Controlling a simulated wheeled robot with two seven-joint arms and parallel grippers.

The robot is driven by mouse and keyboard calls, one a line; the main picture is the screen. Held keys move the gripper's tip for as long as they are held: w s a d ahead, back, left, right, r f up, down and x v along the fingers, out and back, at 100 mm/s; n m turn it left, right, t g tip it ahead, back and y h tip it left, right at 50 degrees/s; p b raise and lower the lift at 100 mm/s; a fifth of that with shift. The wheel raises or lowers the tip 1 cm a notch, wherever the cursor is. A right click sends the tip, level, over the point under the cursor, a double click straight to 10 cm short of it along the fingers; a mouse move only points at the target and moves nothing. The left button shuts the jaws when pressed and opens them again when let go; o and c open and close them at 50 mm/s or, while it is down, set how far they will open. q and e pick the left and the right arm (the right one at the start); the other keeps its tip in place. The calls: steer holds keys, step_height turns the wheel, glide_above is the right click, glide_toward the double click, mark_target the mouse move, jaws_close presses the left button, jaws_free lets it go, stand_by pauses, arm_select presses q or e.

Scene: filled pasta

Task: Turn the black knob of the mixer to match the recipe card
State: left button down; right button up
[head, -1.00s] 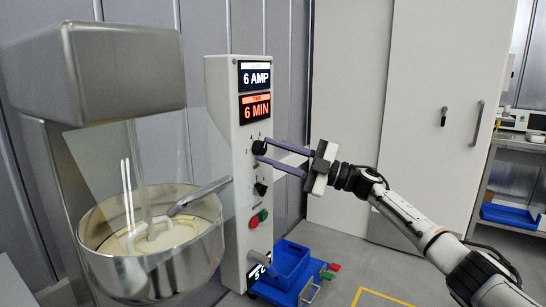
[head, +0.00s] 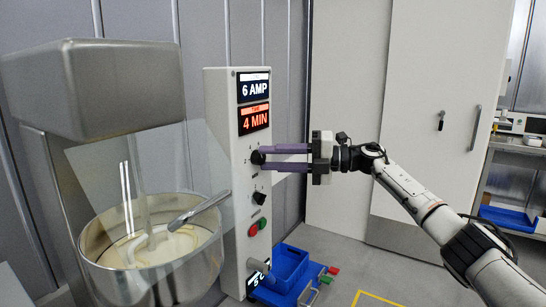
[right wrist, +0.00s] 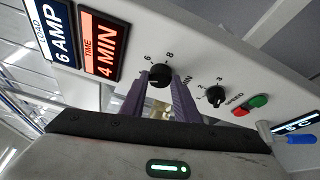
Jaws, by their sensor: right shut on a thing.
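The mixer's white control column (head: 238,215) stands in the middle of the head view. Its upper black knob (head: 257,157) sits below the orange-red time display (head: 254,118), which reads 4 MIN. The blue load display (head: 254,86) above reads 6 AMP. My right gripper (head: 263,157) reaches in from the right, its two purple fingers shut on the upper knob. The right wrist view shows this knob (right wrist: 159,72) between the fingertips. A lower black knob (head: 259,197), for speed, is apart from the gripper. I see no recipe card that I can make out. My left gripper is out of view.
Green and red buttons (head: 258,225) sit below the knobs. The steel bowl (head: 150,272) with pale contents is left of the column, behind a clear guard. A blue crate (head: 291,265) stands at the column's foot.

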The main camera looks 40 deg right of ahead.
steer(key=shift+n+h, duration=0.3)
steer(key=shift+n, duration=0.2)
steer(key=o, duration=1)
steer(key=shift+o, duration=0.2)
steer(key=b+v, duration=0.2)
steer(key=v, duration=0.8)
steer(key=shift+s+d, duration=0.1)
